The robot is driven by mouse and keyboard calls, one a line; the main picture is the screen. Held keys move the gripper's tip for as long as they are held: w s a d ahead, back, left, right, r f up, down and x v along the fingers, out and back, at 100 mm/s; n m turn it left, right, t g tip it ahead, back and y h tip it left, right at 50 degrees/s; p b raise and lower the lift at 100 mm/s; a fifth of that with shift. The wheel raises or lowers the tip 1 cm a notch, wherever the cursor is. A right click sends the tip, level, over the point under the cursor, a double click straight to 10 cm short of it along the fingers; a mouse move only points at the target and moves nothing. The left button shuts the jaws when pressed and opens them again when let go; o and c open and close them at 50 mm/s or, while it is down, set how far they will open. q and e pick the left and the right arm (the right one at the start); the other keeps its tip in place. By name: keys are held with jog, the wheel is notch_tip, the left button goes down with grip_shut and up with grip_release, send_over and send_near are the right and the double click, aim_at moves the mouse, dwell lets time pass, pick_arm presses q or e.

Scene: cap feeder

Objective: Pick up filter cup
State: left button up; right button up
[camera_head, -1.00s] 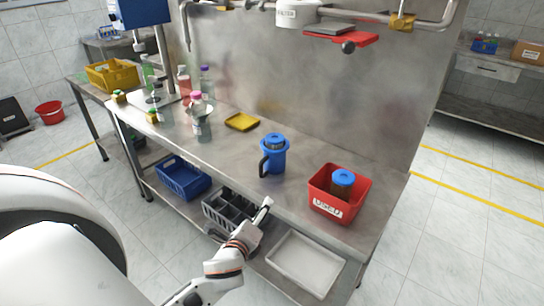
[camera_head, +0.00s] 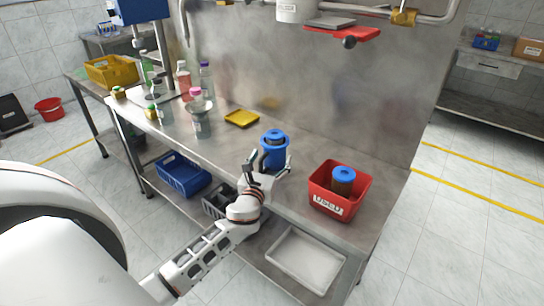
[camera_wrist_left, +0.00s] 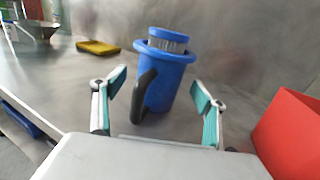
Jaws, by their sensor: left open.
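The blue filter cup (camera_head: 273,148) stands upright on the steel bench, near its front edge, with a wide rim and a dark side handle. In the left wrist view the filter cup (camera_wrist_left: 166,72) is straight ahead, its black handle (camera_wrist_left: 145,93) turned toward me. My left gripper (camera_head: 267,164) is open and empty just in front of the cup; in the left wrist view its green-padded fingers (camera_wrist_left: 160,95) lie to either side of the handle and the lower part of the cup. I cannot tell whether a finger touches it. My right gripper is not in view.
A red bin (camera_head: 321,201) holding a blue-lidded container (camera_head: 342,180) stands right of the cup. A yellow tray (camera_head: 242,118) and several bottles are to the left. The steel back wall (camera_head: 330,95) rises behind. A blue crate (camera_head: 182,178) and a white tray (camera_head: 306,260) lie on the lower shelf.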

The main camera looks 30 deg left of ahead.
pick_arm(q)
jog(key=shift+x, duration=1.15)
jog(key=shift+f, duration=0.1)
jog(key=c, duration=1.3)
